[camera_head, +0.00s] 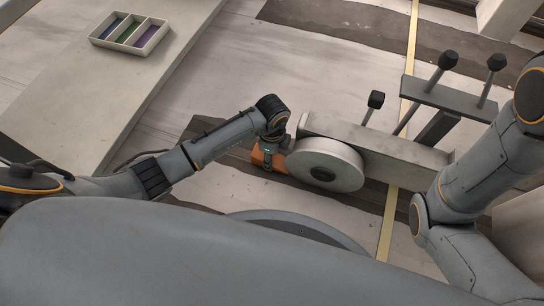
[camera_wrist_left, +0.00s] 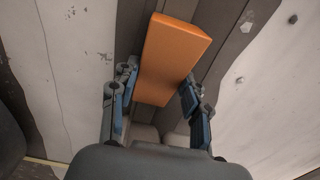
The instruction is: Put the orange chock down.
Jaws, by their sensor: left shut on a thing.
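The orange chock (camera_head: 257,158) is in the head view, next to the grey wheel (camera_head: 325,165) of a low machine. My left gripper (camera_head: 270,160) is at the chock, pointing down, and partly covers it. In the left wrist view the chock (camera_wrist_left: 172,58) is an orange block between the blue-padded fingers of my left gripper (camera_wrist_left: 158,100), which is shut on it. I cannot tell whether the chock touches the floor or the wheel. My right arm comes in at the right of the head view; its gripper is not in view.
The grey machine (camera_head: 385,153) carries levers with black knobs (camera_head: 448,60). A tray (camera_head: 130,33) with blue, green and purple compartments sits on a pale slab (camera_head: 90,85) at upper left. A yellow line (camera_head: 388,225) runs along the floor. Pale floor behind the machine is clear.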

